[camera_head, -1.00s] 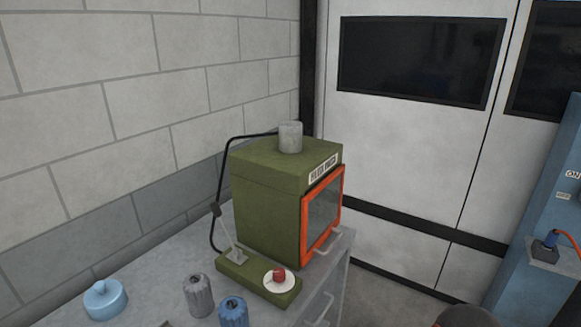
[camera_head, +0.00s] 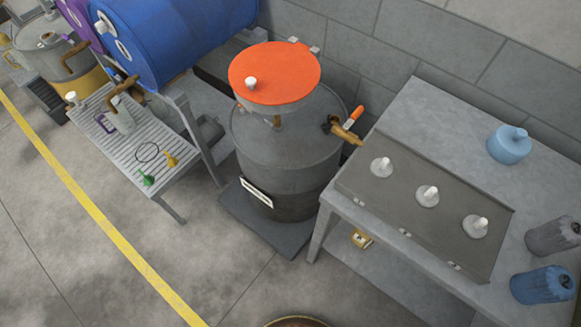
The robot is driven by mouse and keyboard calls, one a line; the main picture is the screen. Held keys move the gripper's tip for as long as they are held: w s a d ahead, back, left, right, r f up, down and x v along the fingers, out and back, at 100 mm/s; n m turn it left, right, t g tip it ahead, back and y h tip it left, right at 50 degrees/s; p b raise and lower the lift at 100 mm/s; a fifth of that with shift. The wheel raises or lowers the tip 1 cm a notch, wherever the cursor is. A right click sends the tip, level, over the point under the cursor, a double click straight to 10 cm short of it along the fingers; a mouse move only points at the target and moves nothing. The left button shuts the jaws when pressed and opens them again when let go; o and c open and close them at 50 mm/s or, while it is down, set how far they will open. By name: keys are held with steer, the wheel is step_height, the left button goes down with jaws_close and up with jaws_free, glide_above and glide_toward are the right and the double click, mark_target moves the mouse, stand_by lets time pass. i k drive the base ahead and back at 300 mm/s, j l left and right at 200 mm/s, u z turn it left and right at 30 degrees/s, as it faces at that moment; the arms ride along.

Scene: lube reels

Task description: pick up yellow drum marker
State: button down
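No thing in view is clearly a yellow drum marker. A small yellow item with a dark mark (camera_head: 361,238) lies on the lower shelf under the grey table, partly hidden by the tabletop; I cannot tell what it is. An orange and white stick-like item (camera_head: 353,118) stands by a brass-coloured fitting (camera_head: 345,133) at the right side of a grey drum (camera_head: 285,150). A small yellow funnel-like piece (camera_head: 170,159) lies on a slatted stand at left, near a green one (camera_head: 148,180). My gripper is not in view.
The grey table (camera_head: 440,120) at right holds a panel with three pale knobs (camera_head: 360,190), a light-blue container (camera_head: 510,145) and two ribbed containers. An orange disc (camera_head: 275,72) tops the grey drum. A blue drum (camera_head: 175,35) lies behind the slatted stand (camera_head: 165,130). Floor at front left is clear.

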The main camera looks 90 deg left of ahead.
mark_target(170, 158)
steer(key=u, duration=3.15)
